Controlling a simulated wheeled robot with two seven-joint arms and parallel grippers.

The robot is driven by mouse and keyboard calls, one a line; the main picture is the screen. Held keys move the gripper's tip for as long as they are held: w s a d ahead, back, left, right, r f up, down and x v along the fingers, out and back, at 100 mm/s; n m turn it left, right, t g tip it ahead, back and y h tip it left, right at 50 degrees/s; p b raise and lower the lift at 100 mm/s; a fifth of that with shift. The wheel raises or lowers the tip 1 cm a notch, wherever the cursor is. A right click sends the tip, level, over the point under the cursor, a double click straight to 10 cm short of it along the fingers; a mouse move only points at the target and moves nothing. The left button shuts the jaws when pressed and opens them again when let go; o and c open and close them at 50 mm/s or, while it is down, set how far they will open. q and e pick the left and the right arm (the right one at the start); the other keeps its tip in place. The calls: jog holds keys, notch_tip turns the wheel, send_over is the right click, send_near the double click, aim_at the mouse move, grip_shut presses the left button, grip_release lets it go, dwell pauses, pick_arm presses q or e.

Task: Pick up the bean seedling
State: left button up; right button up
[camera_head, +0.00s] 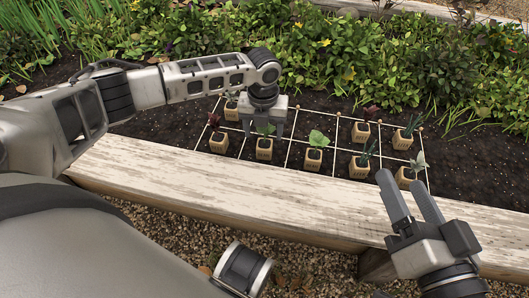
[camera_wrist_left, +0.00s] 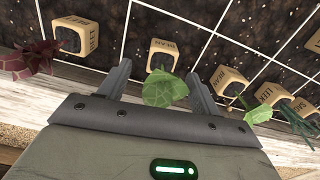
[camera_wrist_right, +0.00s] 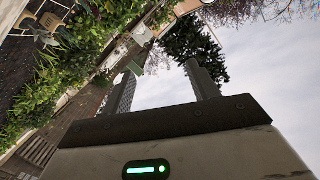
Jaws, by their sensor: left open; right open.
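The bean seedling (camera_wrist_left: 164,89) is a broad green leafy plant in a small tan pot (camera_wrist_left: 163,54); the pot's label appears to read BEAN. In the head view this pot (camera_head: 264,154) stands in the front row of a string grid. My left gripper (camera_head: 265,132) points down over it, open. In the left wrist view, the leaves show between the two spread fingers of the left gripper (camera_wrist_left: 156,73); contact cannot be told. My right gripper (camera_head: 400,173) is open and empty, in front of the bed at the lower right.
Similar potted plants stand close by: a red-leaved one (camera_head: 219,146) to the left, a green one (camera_head: 313,160) to the right, several more further right. A weathered wooden edge (camera_head: 200,185) runs along the bed's front. Dense foliage (camera_head: 330,60) grows behind.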

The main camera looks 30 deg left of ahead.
aim_at(264, 143)
pick_arm(q)
jog(key=shift+d+f+b, duration=0.1)
jog(key=shift+f+b, duration=0.2)
jog(key=shift+f, duration=0.3)
notch_tip(264, 143, down, 4)
jog(key=b, duration=0.2)
jog(key=shift+d+f+b, duration=0.1)
jog(key=shift+b, duration=0.25)
jog(key=shift+f, duration=0.1)
jog(key=c, duration=1.1)
pick_arm(e)
notch_tip(264, 143, up, 6)
jog(key=w+n+t+y, duration=0.1)
jog(key=w+n+t, duration=0.1)
jog(key=n+t, duration=0.1)
jog(key=shift+w+d+f+n+t+y, duration=0.2)
jog(key=shift+d+n+t+y, duration=0.1)
jog(key=shift+d+n+y, duration=0.15)
